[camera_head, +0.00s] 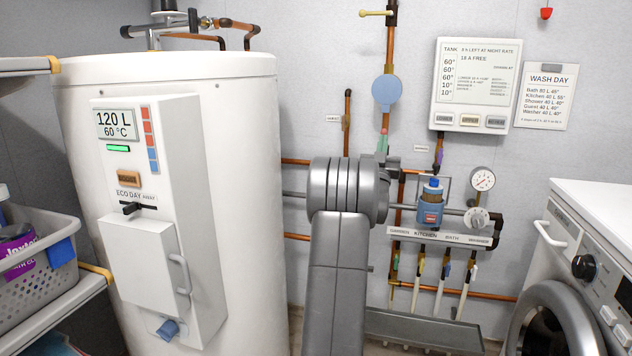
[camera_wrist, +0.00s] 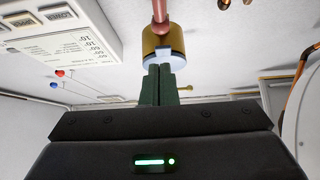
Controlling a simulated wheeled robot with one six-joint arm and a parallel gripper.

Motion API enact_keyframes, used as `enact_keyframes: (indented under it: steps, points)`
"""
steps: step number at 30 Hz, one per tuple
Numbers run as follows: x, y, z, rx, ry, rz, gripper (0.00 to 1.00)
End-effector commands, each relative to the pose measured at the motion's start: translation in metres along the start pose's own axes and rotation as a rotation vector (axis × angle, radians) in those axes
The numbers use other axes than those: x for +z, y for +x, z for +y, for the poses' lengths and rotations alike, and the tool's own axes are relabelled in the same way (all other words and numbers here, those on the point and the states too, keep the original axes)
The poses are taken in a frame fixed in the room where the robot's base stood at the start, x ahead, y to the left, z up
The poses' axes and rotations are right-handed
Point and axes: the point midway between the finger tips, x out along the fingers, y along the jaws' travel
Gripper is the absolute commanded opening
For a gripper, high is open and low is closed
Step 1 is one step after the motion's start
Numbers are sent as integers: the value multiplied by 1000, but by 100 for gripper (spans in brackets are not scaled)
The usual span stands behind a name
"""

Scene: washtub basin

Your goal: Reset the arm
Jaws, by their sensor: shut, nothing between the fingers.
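My grey arm (camera_head: 338,265) rises in the middle of the head view, in front of the pipework, and bends at a thick ribbed joint. In the wrist view my gripper (camera_wrist: 159,85) has its two dark green fingers pressed together, with nothing between them. The fingertips point towards a brass-coloured cylinder (camera_wrist: 163,40) with a pale blue part and a copper-coloured pipe; I cannot tell whether they touch it. In the head view my gripper is mostly hidden behind the arm.
A white tank (camera_head: 245,200) with a control panel (camera_head: 140,180) stands left of my arm. A washing machine (camera_head: 590,190) stands at the right. Pipes, a blue disc (camera_head: 387,89), a gauge (camera_head: 482,179) and a tank notice board (camera_head: 475,85) are on the wall behind. A basket (camera_head: 40,275) sits on the left shelf.

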Motion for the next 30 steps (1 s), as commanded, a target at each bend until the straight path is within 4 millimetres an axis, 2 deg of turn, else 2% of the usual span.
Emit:
enact_keyframes:
  steps: [9, 15, 21, 30]
  points:
    - [1, 44, 0, 1, -1, 3, 0]
    - [2, 66, 1, 1, -2, 1, 0]
    - [2, 77, 0, 1, -1, 0, 0]
    - [2, 80, 0, 0, -1, 0, 0]
